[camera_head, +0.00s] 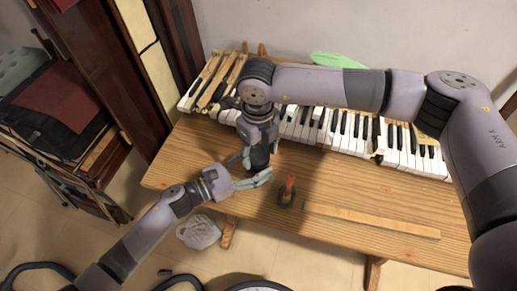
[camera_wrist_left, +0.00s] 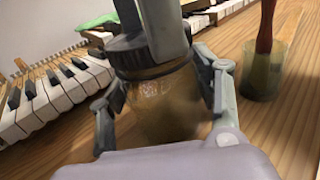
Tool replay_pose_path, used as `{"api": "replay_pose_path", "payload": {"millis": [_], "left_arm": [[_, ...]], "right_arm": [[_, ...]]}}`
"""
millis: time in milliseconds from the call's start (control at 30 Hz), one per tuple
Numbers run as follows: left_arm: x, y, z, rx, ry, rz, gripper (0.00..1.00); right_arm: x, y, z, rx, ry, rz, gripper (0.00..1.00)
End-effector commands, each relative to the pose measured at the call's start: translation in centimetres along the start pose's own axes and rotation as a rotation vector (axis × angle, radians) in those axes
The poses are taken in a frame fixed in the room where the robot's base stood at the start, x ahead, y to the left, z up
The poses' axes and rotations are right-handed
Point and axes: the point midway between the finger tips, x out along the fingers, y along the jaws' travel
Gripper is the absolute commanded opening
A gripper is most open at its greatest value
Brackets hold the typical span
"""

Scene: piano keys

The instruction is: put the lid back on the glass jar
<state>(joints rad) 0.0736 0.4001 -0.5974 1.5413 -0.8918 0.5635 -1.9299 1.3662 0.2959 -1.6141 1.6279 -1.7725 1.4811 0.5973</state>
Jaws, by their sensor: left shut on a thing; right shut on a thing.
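The glass jar (camera_wrist_left: 160,108) is brownish and see-through, upright between the fingers of my left gripper (camera_wrist_left: 166,98), which is shut on it. In the head view my left gripper (camera_head: 257,169) reaches in from the lower left at the table's front part. The dark round lid (camera_wrist_left: 135,55) is directly over the jar's mouth, with my right gripper (camera_wrist_left: 168,25) shut on it from above. My right gripper also shows in the head view (camera_head: 259,143), pointing down. I cannot tell whether the lid is seated or just above the rim. The jar is mostly hidden in the head view.
A wooden table (camera_head: 340,195) carries a long row of piano keys (camera_head: 335,128) behind the grippers. A small cup (camera_head: 286,201) with a red-handled tool (camera_head: 290,185) stands close to the right. A wooden strip (camera_head: 375,220) lies along the front right. A green object (camera_head: 337,60) is behind the keys.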

Motion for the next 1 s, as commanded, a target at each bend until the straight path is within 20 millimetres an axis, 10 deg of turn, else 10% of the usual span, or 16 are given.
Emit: {"api": "replay_pose_path", "payload": {"millis": [1000], "left_arm": [[0.0, 0.0, -0.1, 0.0, 0.003, 0.0, 0.0]], "right_arm": [[0.1, 0.6, 1.0, 2.127, 0.002, 0.007, 0.43]]}}
